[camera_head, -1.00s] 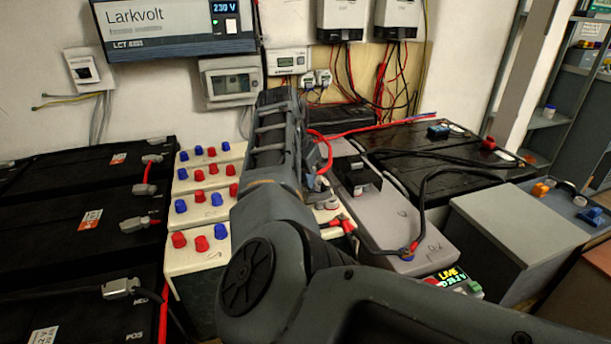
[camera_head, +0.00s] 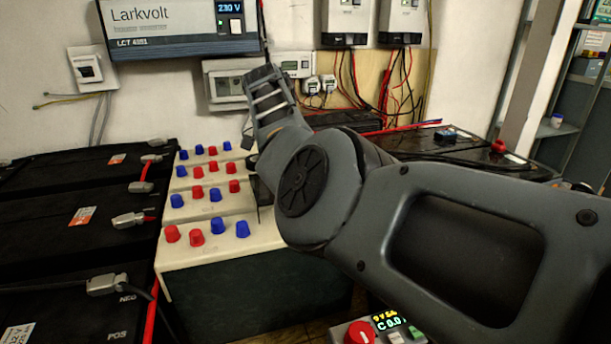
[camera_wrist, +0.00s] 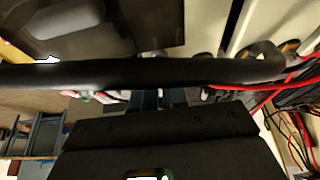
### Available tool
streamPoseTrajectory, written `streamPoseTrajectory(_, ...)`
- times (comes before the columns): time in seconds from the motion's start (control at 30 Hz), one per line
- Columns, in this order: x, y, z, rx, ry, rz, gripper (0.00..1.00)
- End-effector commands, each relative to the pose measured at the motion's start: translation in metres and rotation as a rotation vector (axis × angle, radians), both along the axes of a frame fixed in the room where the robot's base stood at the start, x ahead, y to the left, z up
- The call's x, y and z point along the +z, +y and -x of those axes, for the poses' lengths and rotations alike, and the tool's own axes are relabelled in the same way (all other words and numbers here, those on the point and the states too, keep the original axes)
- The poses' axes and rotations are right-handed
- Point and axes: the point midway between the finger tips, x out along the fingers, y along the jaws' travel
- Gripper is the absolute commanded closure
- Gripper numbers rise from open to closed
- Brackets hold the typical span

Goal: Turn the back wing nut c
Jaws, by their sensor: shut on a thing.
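No wing nut can be told apart in either view. In the head view my arm covers the area right of the white-topped batteries, and my gripper's tips are hidden behind it. In the wrist view my gripper (camera_wrist: 158,100) shows only as dark fingers behind a thick black cable (camera_wrist: 130,76) that crosses the whole picture. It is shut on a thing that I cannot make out. Whether the cable touches the fingers cannot be told.
White-topped batteries (camera_head: 275,238) with red and blue caps stand beside my arm. Black batteries (camera_head: 75,230) stand at left, more (camera_head: 455,150) behind my arm. A small display box (camera_head: 385,325) is at bottom centre. A grey charger (camera_head: 180,30) hangs above.

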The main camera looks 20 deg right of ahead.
Motion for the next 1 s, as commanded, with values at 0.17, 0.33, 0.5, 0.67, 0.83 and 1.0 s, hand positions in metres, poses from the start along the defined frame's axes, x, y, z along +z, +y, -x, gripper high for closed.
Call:
streamPoseTrajectory(0.17,-0.0015,0.0008,0.0005,-0.015,0.004,-0.001,1.00)
streamPoseTrajectory(0.33,-0.0012,0.0009,0.0006,-0.017,0.004,-0.002,1.00)
streamPoseTrajectory(0.5,-0.0012,0.0008,0.0005,-0.016,0.004,-0.002,0.85)
streamPoseTrajectory(0.67,-0.0008,0.0006,0.0002,-0.015,0.002,-0.001,0.70)
streamPoseTrajectory(0.83,-0.0004,0.0004,0.0000,-0.015,0.001,-0.001,0.62)
streamPoseTrajectory(1.0,0.0011,0.0008,-0.0003,-0.014,0.001,-0.001,0.62)
